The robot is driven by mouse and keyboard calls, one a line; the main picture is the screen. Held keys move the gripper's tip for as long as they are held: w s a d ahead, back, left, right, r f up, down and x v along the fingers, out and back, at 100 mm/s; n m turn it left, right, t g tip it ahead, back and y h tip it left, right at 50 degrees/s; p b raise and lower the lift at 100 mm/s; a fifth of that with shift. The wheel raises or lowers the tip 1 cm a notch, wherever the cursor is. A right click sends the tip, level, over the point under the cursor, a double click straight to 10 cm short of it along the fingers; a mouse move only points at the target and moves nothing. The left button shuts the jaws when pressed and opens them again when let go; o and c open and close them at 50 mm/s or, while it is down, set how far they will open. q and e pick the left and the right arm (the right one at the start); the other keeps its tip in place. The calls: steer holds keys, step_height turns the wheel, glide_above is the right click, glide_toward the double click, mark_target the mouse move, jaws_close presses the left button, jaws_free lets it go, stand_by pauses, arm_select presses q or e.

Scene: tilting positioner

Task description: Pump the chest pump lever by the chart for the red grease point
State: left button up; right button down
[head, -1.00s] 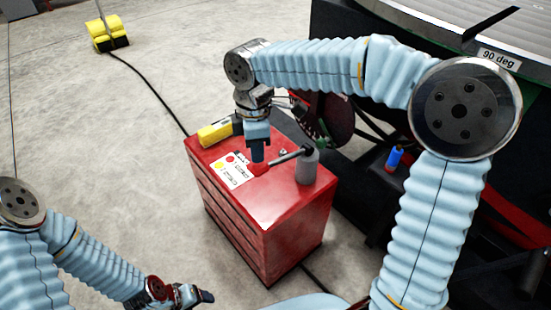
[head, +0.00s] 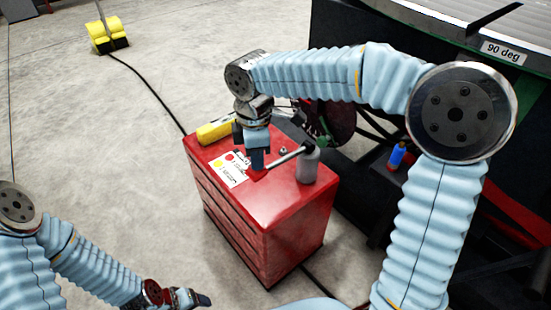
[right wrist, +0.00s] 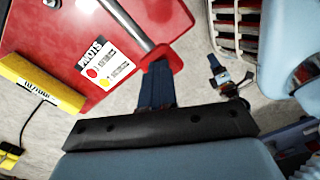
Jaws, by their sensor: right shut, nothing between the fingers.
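The red chest (head: 268,232) stands on the floor in the middle of the head view. On its top are a grey pump cylinder (head: 308,166) and a metal lever (head: 287,157) slanting left from it to a red end. The lever also shows in the right wrist view (right wrist: 128,25), its red end (right wrist: 164,61) at my fingertips. The white chart (head: 229,170) with red and yellow dots lies left of the lever. My right gripper (head: 257,165) is shut and empty, pointing down at the lever's red end; contact is hard to tell. My left gripper (head: 198,299) is low at left, its opening unclear.
A yellow box (head: 215,132) lies on the chest's back left edge. A blue bottle (head: 397,157) stands right of the chest, by the dark positioner with a "90 deg" label (head: 502,53). A black cable (head: 150,90) crosses the floor to a yellow pedal.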

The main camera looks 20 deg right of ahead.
steer(key=shift+d+f+b, duration=0.15)
steer(key=shift+f+b, duration=1)
steer(key=shift+f, duration=0.85)
step_height(320, 180, up, 15)
steer(key=p, duration=1)
steer(key=shift+f, duration=0.15)
step_height(320, 180, down, 6)
steer(key=n+b, duration=0.6)
steer(key=b, duration=0.2)
steer(key=shift+f+b, duration=0.2)
steer(key=shift+b, duration=0.2)
steer(key=shift+f, duration=0.35)
